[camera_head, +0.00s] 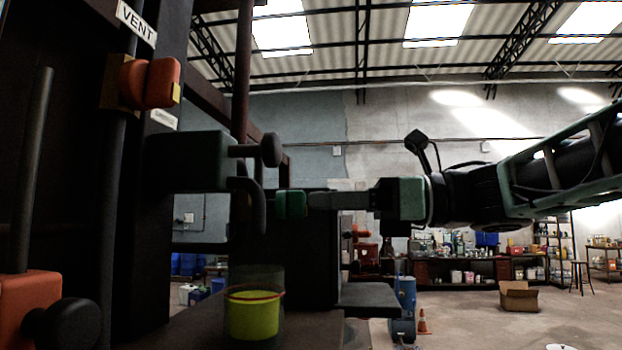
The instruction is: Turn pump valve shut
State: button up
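My gripper (318,201) reaches in from the right at mid-height, its grey fingers pointing left. A small green block (290,204) is at the fingertips; I cannot tell whether it is a valve handle or part of my fingers. The fingers overlap edge-on, so their gap is hidden. No label naming the pump valve is readable. An orange-red valve handle (162,83) with a yellow mark sits at upper left under a "VENT" sign (137,22). A dark green housing (190,161) with a dark round knob (271,150) is left of and above my gripper.
A clear vessel with yellow-green contents (252,316) stands below the green block. An orange block (28,305) with a dark knob (70,324) is at lower left. Dark pipes and posts crowd the left. A blue drum (404,306), cone (422,321) and cardboard box (518,296) stand on the floor behind.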

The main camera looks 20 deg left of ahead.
aim_at(292, 205)
jog(key=shift+p+x, duration=0.5)
jog(key=shift+x, duration=0.95)
grip_shut()
jog(key=shift+f+m+b, duration=0.1)
jog(key=shift+m+b, duration=0.2)
jog(key=shift+b, duration=0.05)
jog(key=shift+w+m, duration=0.2)
jog(key=shift+m, duration=8.4)
jog(key=shift+f, duration=0.1)
